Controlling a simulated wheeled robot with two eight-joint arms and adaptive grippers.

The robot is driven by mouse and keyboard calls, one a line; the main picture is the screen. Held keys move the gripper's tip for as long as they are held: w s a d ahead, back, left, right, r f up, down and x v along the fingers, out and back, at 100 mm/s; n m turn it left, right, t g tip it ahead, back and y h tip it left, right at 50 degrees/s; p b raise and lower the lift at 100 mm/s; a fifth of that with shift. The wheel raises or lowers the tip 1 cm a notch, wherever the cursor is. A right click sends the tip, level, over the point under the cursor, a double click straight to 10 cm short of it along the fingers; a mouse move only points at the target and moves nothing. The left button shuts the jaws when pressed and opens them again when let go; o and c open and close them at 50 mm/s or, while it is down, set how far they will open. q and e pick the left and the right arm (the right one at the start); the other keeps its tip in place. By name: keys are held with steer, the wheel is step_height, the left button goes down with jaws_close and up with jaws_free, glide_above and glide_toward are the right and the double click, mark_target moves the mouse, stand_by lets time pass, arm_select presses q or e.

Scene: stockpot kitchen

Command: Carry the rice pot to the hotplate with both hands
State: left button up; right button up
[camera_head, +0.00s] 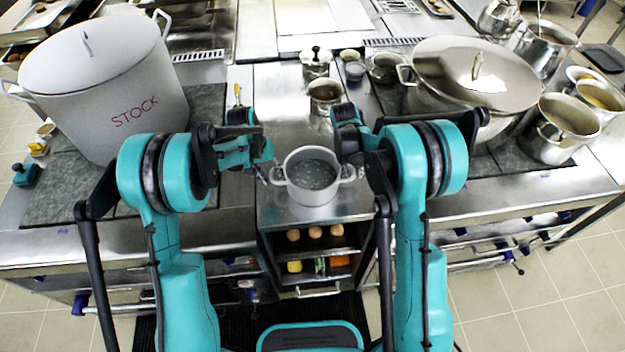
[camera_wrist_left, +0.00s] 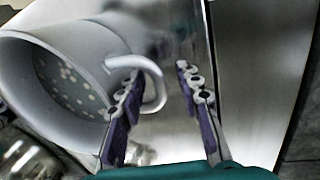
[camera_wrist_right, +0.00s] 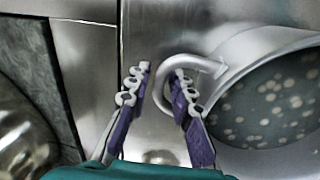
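The rice pot (camera_head: 313,176) is a small grey two-handled pot with pale bits in dark liquid. It stands upright on the middle steel counter. It also shows in the left wrist view (camera_wrist_left: 30,88) and the right wrist view (camera_wrist_right: 229,151). My left gripper (camera_wrist_left: 160,71) is open, its fingers on either side of the left handle's outer bar, one appearing inside the loop. My right gripper (camera_wrist_right: 160,73) is open around the right handle in the same way. Contact cannot be told. Dark textured cooking surfaces (camera_head: 205,112) flank the counter; which is the hotplate is unclear.
A tall STOCK pot (camera_head: 125,105) stands at left and a large lidded pot (camera_head: 455,75) at right. A small steel pot (camera_head: 324,96) is behind the rice pot. Below the counter is an open shelf (camera_head: 315,256) with eggs and vegetables.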

arm_select(q)
steer(key=c, duration=0.5)
arm_select(e)
steer(key=c, duration=0.5)
arm_select(q)
jaws_close()
arm_select(e)
jaws_close()
arm_select(q)
steer(key=shift+r, duration=0.2)
arm_select(e)
steer(key=shift+r, duration=0.2)
